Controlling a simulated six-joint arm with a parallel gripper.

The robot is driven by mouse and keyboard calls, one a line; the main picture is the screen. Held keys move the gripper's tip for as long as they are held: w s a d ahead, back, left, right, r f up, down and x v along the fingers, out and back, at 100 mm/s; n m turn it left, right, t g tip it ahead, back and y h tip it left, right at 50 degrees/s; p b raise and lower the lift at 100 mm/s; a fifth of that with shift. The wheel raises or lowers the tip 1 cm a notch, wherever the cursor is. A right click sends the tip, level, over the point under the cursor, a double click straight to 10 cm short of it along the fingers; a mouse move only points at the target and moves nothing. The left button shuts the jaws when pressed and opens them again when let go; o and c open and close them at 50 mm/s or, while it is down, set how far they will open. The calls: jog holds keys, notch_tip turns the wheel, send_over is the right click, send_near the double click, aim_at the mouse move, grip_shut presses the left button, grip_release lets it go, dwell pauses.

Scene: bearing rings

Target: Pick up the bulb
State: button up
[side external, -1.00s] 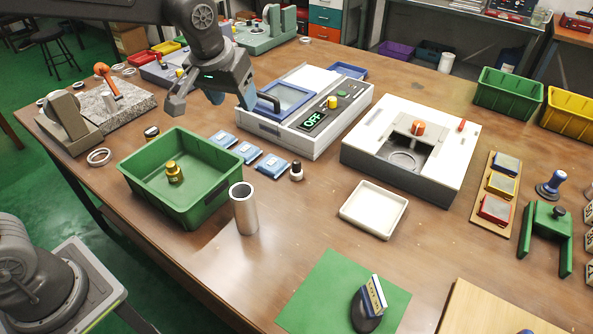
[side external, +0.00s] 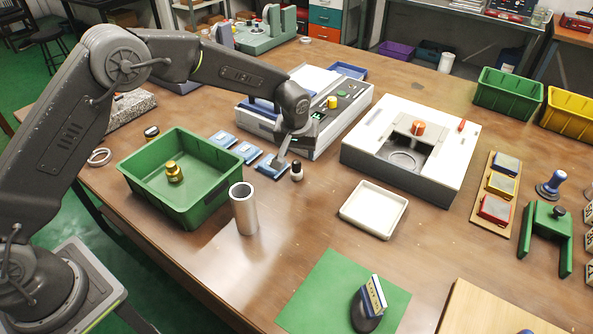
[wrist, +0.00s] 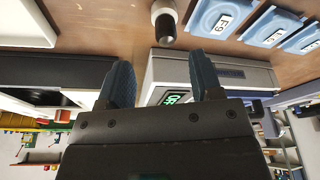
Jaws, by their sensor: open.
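A small upright piece with a white base and black top (side external: 297,172), which looks like the bulb, stands on the brown table. In the wrist view this bulb (wrist: 164,22) is at the top middle, ahead of the fingers and apart from them. My gripper (side external: 277,162) is just left of it in the side view, above the blue labelled packets. In the wrist view my gripper (wrist: 163,84) has two blue fingers spread apart with nothing between them. The fingers are partly hidden in the side view.
Blue packets (side external: 222,140) lie left of the bulb. A grey device with a display (side external: 330,120) stands behind. A metal tube (side external: 244,210) and green bin (side external: 190,216) are to the left. A white tray (side external: 373,209) and a white-topped box (side external: 455,140) are to the right.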

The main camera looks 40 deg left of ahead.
aim_at(296, 162)
jog(key=shift+s+a+x, duration=0.15)
jog(key=shift+x, duration=1.6)
jog(key=shift+s+a+x, duration=0.15)
jog(key=shift+x, duration=1.65)
jog(key=c, duration=0.9)
jog(key=shift+r, duration=0.1)
